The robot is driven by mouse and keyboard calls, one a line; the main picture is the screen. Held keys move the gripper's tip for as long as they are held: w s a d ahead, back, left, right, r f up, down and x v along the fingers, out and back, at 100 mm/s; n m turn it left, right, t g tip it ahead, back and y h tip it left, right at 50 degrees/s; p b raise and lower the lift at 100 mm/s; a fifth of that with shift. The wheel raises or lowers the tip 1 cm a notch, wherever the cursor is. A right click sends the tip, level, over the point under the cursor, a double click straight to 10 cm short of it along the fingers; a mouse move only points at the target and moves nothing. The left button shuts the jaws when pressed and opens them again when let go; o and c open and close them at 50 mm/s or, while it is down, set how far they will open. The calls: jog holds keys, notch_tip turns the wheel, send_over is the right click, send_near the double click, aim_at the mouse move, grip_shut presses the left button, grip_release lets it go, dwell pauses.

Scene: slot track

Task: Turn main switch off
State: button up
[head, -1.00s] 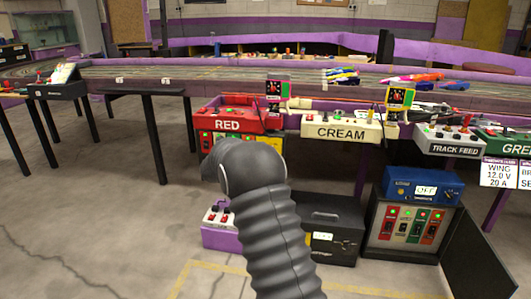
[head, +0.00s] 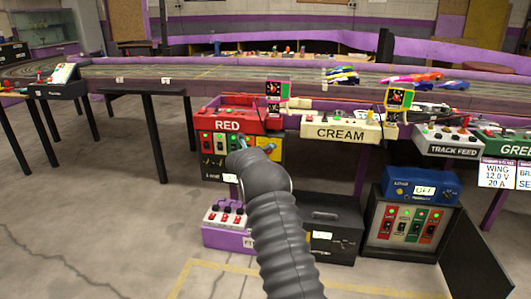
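The main switch cannot be singled out with certainty. A switch panel (head: 213,143) with several small green-lit switches hangs under the red box marked RED (head: 228,117). A yellow panel part (head: 276,155) shows at its right end. An open grey cabinet (head: 376,243) on the floor at right holds a row of red and green switches. My dark ribbed arm reaches up from the bottom centre, its bent end in front of the panel under RED. My gripper is mostly hidden behind it. Small bluish parts show at the arm's end, but I cannot tell its opening or any contact.
A purple box (head: 229,240) with several red switches, a black case (head: 325,238) and a blue unit (head: 421,187) with a small display stand low down. A box marked CREAM (head: 341,129) and a TRACK FEED box (head: 448,142) sit right of RED. Floor is clear at left.

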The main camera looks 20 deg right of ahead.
jog(key=c, duration=1.2)
jog(key=shift+o, duration=0.2)
jog(key=shift+f+n+t+h+b, duration=0.25)
jog(key=shift+n+t+h+b, duration=0.45)
jog(key=shift+n+b, duration=1.6)
jog(key=shift+f+n+t+h+b, duration=0.2)
jog(key=shift+n+t+h+b, duration=0.55)
jog(key=shift+n, duration=2.6)
jog(key=shift+f+n+t+h+b, duration=0.35)
jog(key=shift+n+h+b, duration=0.5)
jog(key=shift+n+b, duration=1.6)
jog(key=shift+r+n+p, duration=0.1)
jog(key=shift+n+p, duration=0.3)
jog(key=shift+n, duration=0.2)
